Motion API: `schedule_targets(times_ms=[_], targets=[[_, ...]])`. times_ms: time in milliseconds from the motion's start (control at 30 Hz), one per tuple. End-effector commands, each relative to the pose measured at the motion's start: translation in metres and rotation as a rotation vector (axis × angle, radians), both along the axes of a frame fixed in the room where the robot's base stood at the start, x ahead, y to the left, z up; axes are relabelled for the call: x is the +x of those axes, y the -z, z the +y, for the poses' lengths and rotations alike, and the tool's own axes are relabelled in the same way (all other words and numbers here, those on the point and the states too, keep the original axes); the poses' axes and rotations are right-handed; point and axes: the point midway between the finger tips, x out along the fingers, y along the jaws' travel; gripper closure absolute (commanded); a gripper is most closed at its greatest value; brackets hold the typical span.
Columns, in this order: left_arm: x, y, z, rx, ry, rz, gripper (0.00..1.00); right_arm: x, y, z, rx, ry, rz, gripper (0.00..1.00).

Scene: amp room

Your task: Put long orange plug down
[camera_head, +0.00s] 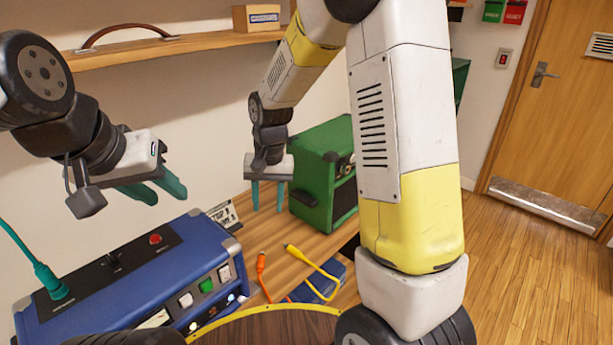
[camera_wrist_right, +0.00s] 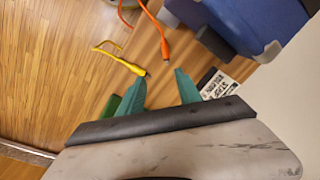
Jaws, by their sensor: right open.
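An orange plug (camera_head: 261,264) on an orange cable appears to lie on the wooden bench, right of the blue amp. It also shows in the right wrist view (camera_wrist_right: 165,47), beyond my fingers. My right gripper (camera_head: 268,197) is open and empty, above the bench between the blue amp and the green amp. Its two teal fingers are apart in the wrist view (camera_wrist_right: 158,90). My left gripper (camera_head: 153,190) is open and empty above the back of the blue amp. Whether the orange plug is the long one is unclear.
The blue amp (camera_head: 150,270) with a teal cable is left; the green amp (camera_head: 312,180) is behind. A small sign (camera_head: 224,215) stands between them.

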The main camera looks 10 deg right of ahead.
Motion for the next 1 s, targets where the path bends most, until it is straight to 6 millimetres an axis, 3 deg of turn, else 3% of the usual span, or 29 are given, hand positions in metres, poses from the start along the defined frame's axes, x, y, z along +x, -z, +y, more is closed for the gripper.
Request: schedule_targets(times_ms=[33, 100, 300, 400, 533, 700, 1000], targets=[[0.0, 0.0, 0.0, 0.0, 0.0, 0.0, 0.64, -0.008, -0.028, -0.013, 0.022, -0.002, -0.042, 0.59], [0.0, 0.0, 0.0, 0.0, 0.0, 0.0, 0.64, -0.021, -0.057, -0.028, 0.042, -0.017, -0.09, 0.59], [0.0, 0.0, 0.0, 0.0, 0.0, 0.0, 0.64, -0.07, -0.125, -0.067, 0.08, -0.06, -0.237, 0.59], [0.0, 0.0, 0.0, 0.0, 0.0, 0.0, 0.64, -0.099, -0.149, -0.085, 0.086, -0.083, -0.313, 0.59], [0.0, 0.0, 0.0, 0.0, 0.0, 0.0, 0.64, -0.136, -0.169, -0.101, 0.081, -0.11, -0.407, 0.59], [0.0, 0.0, 0.0, 0.0, 0.0, 0.0, 0.64, -0.17, -0.18, -0.113, 0.067, -0.137, -0.491, 0.59], [0.0, 0.0, 0.0, 0.0, 0.0, 0.0, 0.64, -0.183, -0.182, -0.116, 0.057, -0.151, -0.524, 0.59]])
